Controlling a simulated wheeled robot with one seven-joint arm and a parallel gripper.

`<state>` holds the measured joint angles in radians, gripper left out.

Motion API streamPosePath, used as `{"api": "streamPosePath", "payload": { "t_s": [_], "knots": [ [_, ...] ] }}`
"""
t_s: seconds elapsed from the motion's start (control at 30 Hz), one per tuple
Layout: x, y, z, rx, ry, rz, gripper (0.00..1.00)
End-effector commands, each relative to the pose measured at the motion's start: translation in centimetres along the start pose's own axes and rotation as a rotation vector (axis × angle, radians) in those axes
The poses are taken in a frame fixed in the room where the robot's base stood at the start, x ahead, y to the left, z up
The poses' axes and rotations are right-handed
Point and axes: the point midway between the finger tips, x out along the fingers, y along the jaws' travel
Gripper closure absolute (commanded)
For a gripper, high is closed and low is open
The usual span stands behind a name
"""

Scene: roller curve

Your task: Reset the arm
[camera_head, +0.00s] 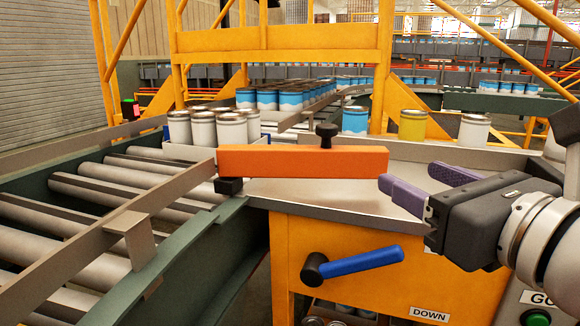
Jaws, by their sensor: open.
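My gripper (419,184) is at the right, over the grey metal worktop (290,192). Its two purple fingers point left and are spread apart with nothing between them. The near fingertip is just right of the end of an orange bar (300,161); a small gap seems to show between them. The orange bar lies level across the middle, with a black knob (326,135) on top and a black block (228,186) under its left end. My wrist and forearm fill the right edge.
A blue-handled lever (360,262) sticks out from the orange cabinet (300,240) below the worktop. White cans (203,130) stand behind the bar at left. A blue can (355,120), a yellow can (412,125) and a white can (473,132) stand behind. The roller conveyor (110,190) curves at left.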

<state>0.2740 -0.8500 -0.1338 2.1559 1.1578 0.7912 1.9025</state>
Motion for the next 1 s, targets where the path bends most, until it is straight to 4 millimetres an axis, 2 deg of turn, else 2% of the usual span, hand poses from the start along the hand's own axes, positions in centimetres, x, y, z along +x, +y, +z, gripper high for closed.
{"api": "streamPosePath", "payload": {
  "t_s": [0.37, 0.57, 0.67, 0.8, 0.9, 1.0],
  "knots": [
    [1.7, 1.1, -6.1, -0.428, 0.191, 0.085, 0.44],
    [2.4, 2.0, -11.6, -0.829, 0.337, 0.225, 0.44],
    [2.4, 2.5, -15.3, -1.120, 0.419, 0.361, 0.44],
    [1.4, 3.1, -21.7, -1.640, 0.506, 0.683, 0.44],
    [0.3, 3.0, -25.3, -1.977, 0.508, 0.944, 0.44],
    [-0.8, 2.7, -27.8, -2.226, 0.472, 1.179, 0.44]
  ]
}}
